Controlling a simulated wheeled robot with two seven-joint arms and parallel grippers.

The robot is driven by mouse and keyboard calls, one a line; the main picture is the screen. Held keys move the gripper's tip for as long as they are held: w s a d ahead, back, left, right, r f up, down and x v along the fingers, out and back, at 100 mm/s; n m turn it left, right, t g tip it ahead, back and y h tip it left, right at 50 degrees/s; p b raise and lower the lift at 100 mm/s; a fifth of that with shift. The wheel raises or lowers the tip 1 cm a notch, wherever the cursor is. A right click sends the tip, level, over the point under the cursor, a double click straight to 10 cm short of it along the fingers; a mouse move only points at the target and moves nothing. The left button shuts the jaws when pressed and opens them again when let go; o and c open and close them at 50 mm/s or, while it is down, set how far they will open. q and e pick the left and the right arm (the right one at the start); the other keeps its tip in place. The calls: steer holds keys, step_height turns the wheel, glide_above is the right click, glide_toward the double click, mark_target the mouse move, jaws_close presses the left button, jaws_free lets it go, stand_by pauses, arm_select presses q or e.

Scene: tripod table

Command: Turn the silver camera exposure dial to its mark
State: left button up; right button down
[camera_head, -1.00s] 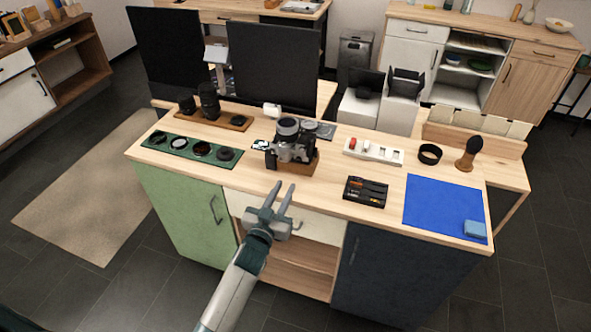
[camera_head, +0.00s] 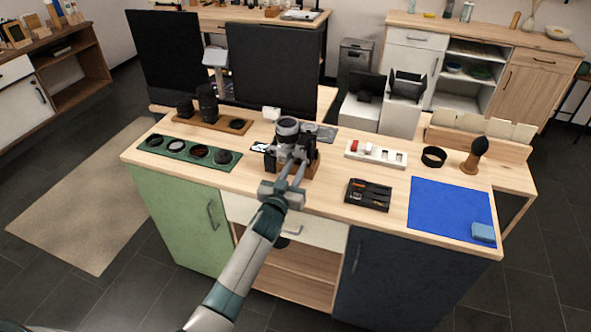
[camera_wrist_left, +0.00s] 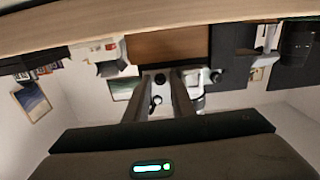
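The silver and black camera (camera_head: 287,128) sits on a wooden block (camera_head: 312,166) in the middle of the workbench. My left gripper (camera_head: 291,164) reaches it from the front, its two fingers apart and overlapping the camera in the head view. In the left wrist view, which is upside down, the camera (camera_wrist_left: 159,79) shows partly between the open fingers, with small dark round knobs on a pale surface. I cannot tell which one is the exposure dial, nor read its mark. Contact with the fingertips is not clear. My right gripper is out of view.
A green lens tray (camera_head: 188,151) lies left of the camera, with a wooden lens board (camera_head: 214,122) behind it. A white holder (camera_head: 376,154), a black tool tray (camera_head: 368,195) and a blue mat (camera_head: 450,210) lie to the right. Two dark monitors (camera_head: 272,68) stand behind.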

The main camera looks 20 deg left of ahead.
arm_select(q)
jaws_close()
steer(key=shift+m, duration=0.4)
steer(key=m, duration=0.7)
steer(key=shift+b, duration=0.4)
steer(key=m, duration=0.5)
steer(key=shift+m, duration=1.6)
